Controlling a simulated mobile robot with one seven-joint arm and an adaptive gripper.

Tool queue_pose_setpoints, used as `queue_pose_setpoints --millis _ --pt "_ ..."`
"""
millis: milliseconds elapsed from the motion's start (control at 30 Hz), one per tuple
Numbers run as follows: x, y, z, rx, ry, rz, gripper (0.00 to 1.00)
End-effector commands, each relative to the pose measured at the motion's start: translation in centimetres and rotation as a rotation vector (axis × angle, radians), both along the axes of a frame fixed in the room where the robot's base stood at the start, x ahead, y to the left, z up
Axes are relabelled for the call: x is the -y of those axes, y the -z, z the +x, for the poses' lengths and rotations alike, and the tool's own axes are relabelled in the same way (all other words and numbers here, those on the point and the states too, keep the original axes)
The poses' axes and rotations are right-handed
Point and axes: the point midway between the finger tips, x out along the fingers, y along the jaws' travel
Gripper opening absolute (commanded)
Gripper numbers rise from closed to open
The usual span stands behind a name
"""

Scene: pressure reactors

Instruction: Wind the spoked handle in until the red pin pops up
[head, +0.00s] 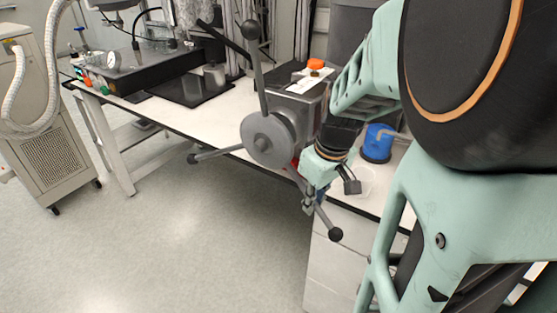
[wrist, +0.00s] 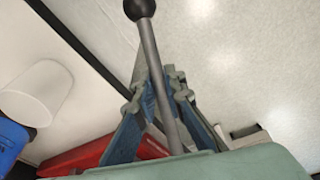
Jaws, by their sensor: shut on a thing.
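The spoked handle (head: 262,142) is a grey disc hub with three visible spokes ending in dark balls. One points up, one left and one to the lower right. It sits on the front of a grey box (head: 303,104) at the table edge. My gripper (head: 309,200) is shut on the lower-right spoke, short of its ball (head: 335,234). In the wrist view the spoke (wrist: 158,85) runs between my fingers (wrist: 158,92), its ball beyond the tips. An orange-red knob (head: 316,64) stands on the box; I cannot make out a separate red pin.
A blue container (head: 377,143) and a clear cup (head: 357,181) stand right of the box, behind my gripper. A black platform (head: 150,69) with a gauge is at the left of the white table (head: 205,105). The floor in front is clear.

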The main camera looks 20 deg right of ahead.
Motion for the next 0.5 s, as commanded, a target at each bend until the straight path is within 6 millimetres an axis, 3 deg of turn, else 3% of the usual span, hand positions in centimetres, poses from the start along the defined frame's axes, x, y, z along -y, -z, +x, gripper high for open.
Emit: queue_pose_setpoints --millis 33,100,500 --pt "-0.21 1.02 0.08 0.014 0.001 0.014 0.0" --pt "-0.35 1.24 0.28 0.033 0.0 0.029 0.0" --pt "-0.58 1.17 0.58 0.06 -0.001 0.048 0.0"
